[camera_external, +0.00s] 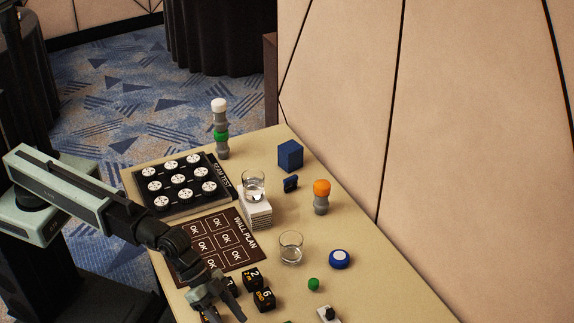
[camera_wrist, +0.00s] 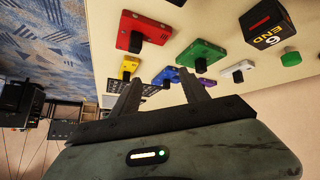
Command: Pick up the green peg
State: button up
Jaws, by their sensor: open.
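A small green cylinder, which looks like the green peg (camera_external: 313,284), stands on the table to the right of the black number cubes. It also shows in the wrist view at the right (camera_wrist: 291,57). A green block with a dark knob (camera_wrist: 200,54) is a separate green thing in the wrist view, ahead of the fingers. My gripper (camera_external: 228,299) is over the near left part of the table, left of the cubes and apart from the peg. In the wrist view my gripper (camera_wrist: 163,90) has its fingers spread, with no object held between them.
Black cubes (camera_external: 264,299) stand between my gripper and the peg. A red block (camera_wrist: 146,30) and a white block (camera_wrist: 238,69) lie near the green block. A glass (camera_external: 291,248), a blue-and-white button (camera_external: 340,259) and an orange-topped piece (camera_external: 321,197) stand farther back. A wall borders the table's right.

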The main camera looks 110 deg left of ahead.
jog(key=w+a+f+t+b, duration=0.1)
jog(key=w+a+b, duration=0.1)
jog(key=a, duration=0.3)
jog(key=w+a+f+t+y+b, duration=0.1)
jog(key=w+a+f+b, duration=0.1)
jog(key=a, duration=0.3)
jog(key=w+a+f+t+b, duration=0.1)
jog(key=a+f+b, duration=0.1)
jog(key=a, duration=0.3)
jog(key=shift+w+n+b, duration=0.4)
jog(key=shift+b, duration=0.2)
jog(key=t+y+b, duration=0.2)
jog(key=b, duration=0.2)
send_near(313, 285)
jog(key=w+f, duration=0.1)
jog(key=w+a+f, duration=0.1)
jog(key=f, duration=0.1)
jog(key=shift+a+r, duration=0.2)
jog(key=shift+a, duration=0.15)
jog(key=shift+b+x, duration=1.4)
jog(key=shift+x, duration=2.55)
jog(key=shift+s+d, duration=0.15)
grip_shut()
